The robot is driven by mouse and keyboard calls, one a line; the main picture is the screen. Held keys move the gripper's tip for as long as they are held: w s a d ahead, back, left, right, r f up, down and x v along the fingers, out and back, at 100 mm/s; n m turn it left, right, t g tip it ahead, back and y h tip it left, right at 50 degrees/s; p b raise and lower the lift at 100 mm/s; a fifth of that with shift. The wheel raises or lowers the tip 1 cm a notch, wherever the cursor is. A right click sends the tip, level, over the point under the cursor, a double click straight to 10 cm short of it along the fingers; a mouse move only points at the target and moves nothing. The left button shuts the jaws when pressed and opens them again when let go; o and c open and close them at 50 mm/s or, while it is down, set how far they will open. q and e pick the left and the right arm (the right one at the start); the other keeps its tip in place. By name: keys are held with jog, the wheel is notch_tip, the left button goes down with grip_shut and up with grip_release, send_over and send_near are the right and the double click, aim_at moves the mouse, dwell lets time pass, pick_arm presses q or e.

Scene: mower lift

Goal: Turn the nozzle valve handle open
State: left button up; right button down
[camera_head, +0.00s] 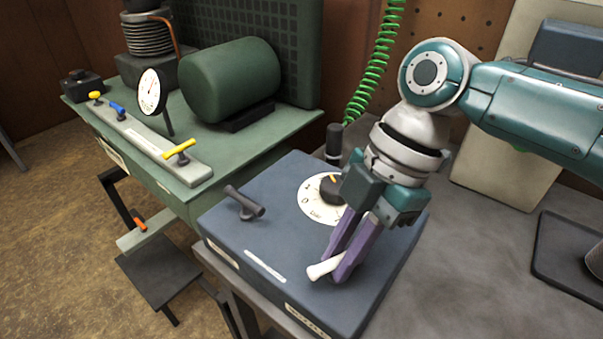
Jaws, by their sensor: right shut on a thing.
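The nozzle valve handle, a white lever (322,268), is on the top of a dark blue box (270,240), near its front right. My right gripper (342,270) reaches down from the right, and its purple fingers are shut on the white handle. The handle's left end sticks out past the fingers; the rest of it and its mount are hidden by them. My left gripper is not in view.
A dark T-handle (246,203) stands on the box left of my gripper. A round dial (318,201) with a dark knob is partly behind my gripper. A green bench (150,165) at left carries a gauge (149,92) and a yellow-handled valve (179,150). A coiled green hose (372,75) hangs behind.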

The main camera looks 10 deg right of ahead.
jog(key=n+b, duration=0.1)
jog(key=n+g+b, duration=0.1)
jog(key=n, duration=0.1)
jog(key=n+b, duration=0.1)
jog(key=b, duration=0.1)
jog(key=shift+w+f+h, duration=0.15)
jog(key=shift+f+h, duration=0.1)
jog(key=shift+h, duration=0.15)
jog(key=shift+a+r+n+g+h+b, duration=0.15)
jog(key=shift+n+g+h+b, duration=0.35)
jog(key=shift+n+b, duration=0.85)
jog(key=shift+r+n, duration=0.1)
jog(key=shift+n, duration=0.15)
jog(key=c, duration=0.9)
grip_release()
jog(key=v, duration=1)
jog(key=shift+w, duration=0.15)
